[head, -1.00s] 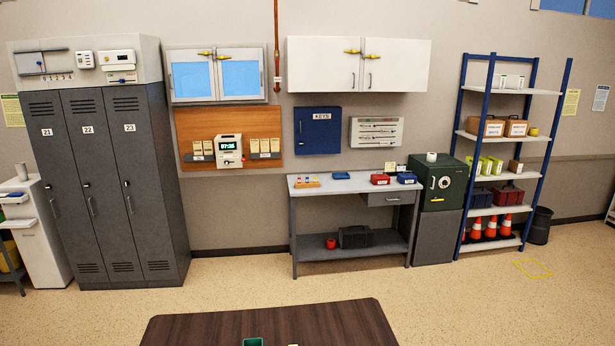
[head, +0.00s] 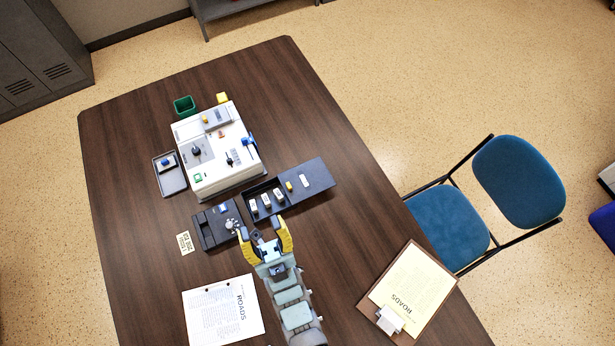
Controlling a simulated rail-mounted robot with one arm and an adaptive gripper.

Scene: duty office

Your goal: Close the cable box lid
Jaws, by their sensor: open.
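A dark open box (head: 251,194) lies on the table just beyond my gripper in the head view, with several small white pieces in it. A flat dark panel (head: 318,172) extends from its right side and looks like its lid, folded open; small yellow and white marks show near its left end. No label names the cable box, so I cannot be sure this is it. My gripper (head: 261,228) has its yellow fingers spread and looks empty, at the box's near side. Its height above the table cannot be told.
A black device with a knob (head: 213,231) sits close left of my gripper. A white console (head: 220,165), a grey tray (head: 171,181) and a green cup (head: 184,105) stand farther back. Papers (head: 222,312) and a clipboard (head: 408,290) lie nearer. A blue chair (head: 450,225) stands right.

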